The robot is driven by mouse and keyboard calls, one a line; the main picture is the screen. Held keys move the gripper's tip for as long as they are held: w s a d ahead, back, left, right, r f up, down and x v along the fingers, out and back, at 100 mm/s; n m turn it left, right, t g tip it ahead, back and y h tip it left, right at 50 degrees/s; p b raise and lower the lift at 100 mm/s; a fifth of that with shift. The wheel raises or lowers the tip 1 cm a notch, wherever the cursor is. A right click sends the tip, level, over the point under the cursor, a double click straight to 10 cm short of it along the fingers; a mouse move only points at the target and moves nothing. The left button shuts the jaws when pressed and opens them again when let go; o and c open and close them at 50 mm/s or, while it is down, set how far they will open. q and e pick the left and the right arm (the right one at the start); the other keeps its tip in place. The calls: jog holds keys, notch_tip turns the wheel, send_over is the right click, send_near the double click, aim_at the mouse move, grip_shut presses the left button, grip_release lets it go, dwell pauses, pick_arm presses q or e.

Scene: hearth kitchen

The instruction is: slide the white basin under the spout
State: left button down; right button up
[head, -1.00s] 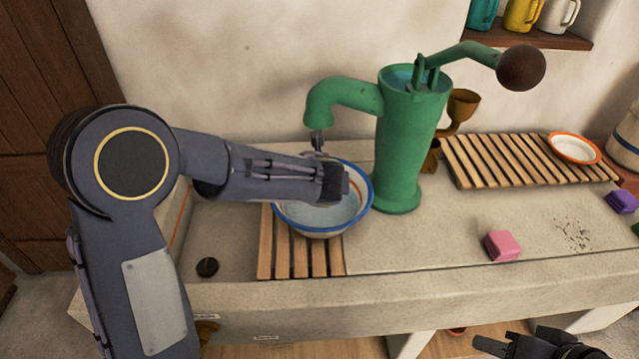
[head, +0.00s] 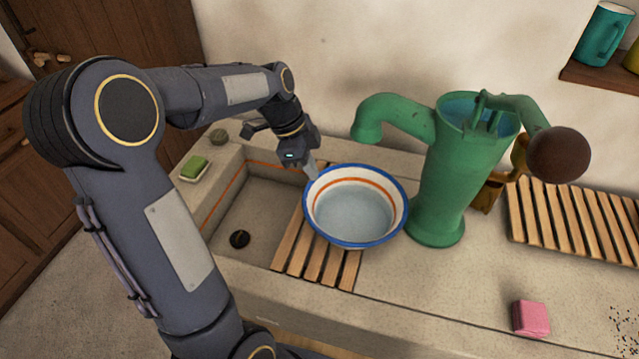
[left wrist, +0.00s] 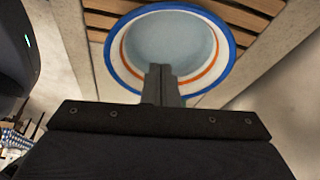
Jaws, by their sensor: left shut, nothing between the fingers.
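The white basin (head: 355,173), with a blue rim and an orange band, sits upright on the slatted wooden rack (head: 292,262) by the foot of the green pump (head: 448,185). The spout (head: 368,128) shows above the basin's far rim; I cannot tell whether it is directly over the basin. My left gripper (head: 312,172) is shut and empty, pointing down at the basin's far left edge. In the left wrist view, the shut fingers (left wrist: 161,72) overlap the basin's rim (left wrist: 108,52); contact is unclear. My right gripper is out of view.
The stone sink hollow (head: 262,205) with a dark drain (head: 240,239) lies left of the rack. Green soap (head: 194,167) sits at its far left. The pump handle's brown knob (head: 557,155) overhangs the right. A pink block (head: 531,318) lies at the front right.

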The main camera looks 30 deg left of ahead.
aim_at(308, 205)
pick_arm(q)
notch_tip(308, 205, down, 9)
jog(key=shift+f+p, duration=0.1)
jog(key=shift+p, duration=0.95)
jog(key=shift+s+a+f, duration=0.1)
jog(key=shift+s+a, duration=0.1)
jog(key=shift+a, duration=0.2)
